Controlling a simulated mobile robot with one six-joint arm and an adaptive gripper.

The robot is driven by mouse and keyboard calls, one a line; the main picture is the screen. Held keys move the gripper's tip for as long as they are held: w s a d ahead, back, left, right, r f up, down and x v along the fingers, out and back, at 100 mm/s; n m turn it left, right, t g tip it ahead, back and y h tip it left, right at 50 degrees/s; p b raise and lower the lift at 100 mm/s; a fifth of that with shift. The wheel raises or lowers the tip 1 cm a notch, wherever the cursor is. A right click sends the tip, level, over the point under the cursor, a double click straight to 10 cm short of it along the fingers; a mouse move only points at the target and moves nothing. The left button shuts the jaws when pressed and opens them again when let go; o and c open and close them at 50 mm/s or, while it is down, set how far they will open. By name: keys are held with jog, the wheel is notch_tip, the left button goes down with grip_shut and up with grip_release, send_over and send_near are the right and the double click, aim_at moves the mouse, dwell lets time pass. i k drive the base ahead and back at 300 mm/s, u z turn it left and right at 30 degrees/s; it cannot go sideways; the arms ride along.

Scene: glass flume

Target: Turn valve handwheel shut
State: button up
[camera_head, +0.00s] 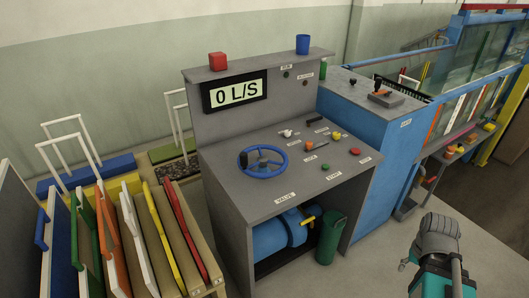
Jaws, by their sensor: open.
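The valve handwheel (263,161) is a blue ring with dark spokes and hub. It lies on the sloped top of a grey control console (230,196), left of centre, above a label reading VALVE. A lit display (236,92) on the console's back panel reads 0 L/S. My gripper (430,272) is at the bottom right, grey over a teal body, open, with nothing seen in it. It is well apart from the wheel, lower and to the right. Its fingertips are small and partly unclear.
Several buttons and knobs (337,136) sit right of the wheel. A red block (217,61) and blue cup (303,44) stand on the top shelf. Blue pipework (272,237) and a green cylinder (330,238) are underneath. Coloured panels (187,237) stand left. Floor at front right looks clear.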

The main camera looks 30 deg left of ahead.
aim_at(242, 159)
jog(key=u, duration=0.15)
jog(key=i, duration=1.1)
jog(key=u, duration=0.75)
